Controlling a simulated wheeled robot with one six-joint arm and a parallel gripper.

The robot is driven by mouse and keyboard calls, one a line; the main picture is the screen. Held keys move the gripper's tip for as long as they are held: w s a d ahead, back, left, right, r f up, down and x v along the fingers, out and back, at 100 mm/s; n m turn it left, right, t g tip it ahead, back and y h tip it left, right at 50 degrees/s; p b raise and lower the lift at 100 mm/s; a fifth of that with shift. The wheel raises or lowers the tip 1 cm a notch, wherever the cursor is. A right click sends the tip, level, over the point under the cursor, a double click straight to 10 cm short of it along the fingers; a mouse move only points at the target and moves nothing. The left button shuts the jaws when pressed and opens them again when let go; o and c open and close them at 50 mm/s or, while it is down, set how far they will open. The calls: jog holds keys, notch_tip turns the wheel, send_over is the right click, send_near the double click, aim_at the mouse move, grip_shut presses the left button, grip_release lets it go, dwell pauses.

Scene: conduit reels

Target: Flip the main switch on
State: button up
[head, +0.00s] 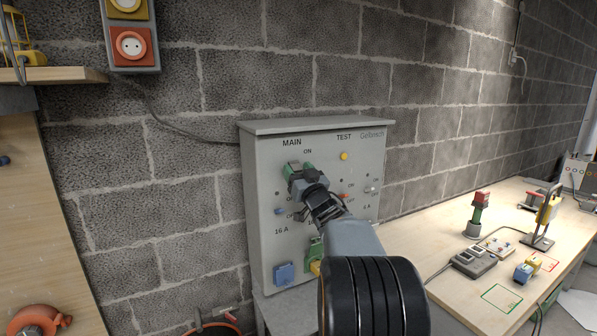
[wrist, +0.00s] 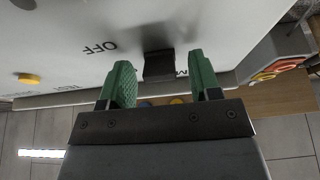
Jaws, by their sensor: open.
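The grey switch panel (head: 262,200) stands against the block wall, with MAIN lettering at its upper left and ON below it. My gripper (head: 298,172) is in front of the MAIN section, its green fingers spread. In the wrist view, seen upside down, a dark block (wrist: 158,66), apparently the main switch's handle, shows between the open fingertips. It is not clamped; I cannot tell whether a finger touches it. The gripper and arm hide most of the switch in the head view, so its setting is not clear.
A wooden bench (head: 420,245) with several tools stands to the right.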

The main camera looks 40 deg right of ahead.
aim_at(293, 159)
jog(key=c, duration=0.9)
notch_tip(293, 159, up, 2)
jog(key=g+p, duration=0.2)
jog(key=p, duration=0.5)
jog(key=shift+s, duration=0.15)
jog(key=g+p, duration=0.1)
jog(key=p, duration=0.3)
jog(key=r+g+p, duration=0.1)
jog(key=p, duration=0.2)
jog(key=shift+g+y+p, duration=0.3)
jog(key=shift+y+p, duration=0.1)
jog(key=shift+g+p, duration=0.5)
jog(key=shift+p, duration=0.55)
jog(key=shift+f+g+p, duration=0.15)
jog(key=shift+g+p, duration=0.45)
jog(key=shift+p, duration=0.35)
jog(key=shift+g+y+p, duration=0.3)
jog(key=shift+g+p, duration=0.1)
jog(key=shift+g, duration=0.8)
jog(key=shift+w+g, duration=0.2)
jog(key=shift+g, duration=0.1)
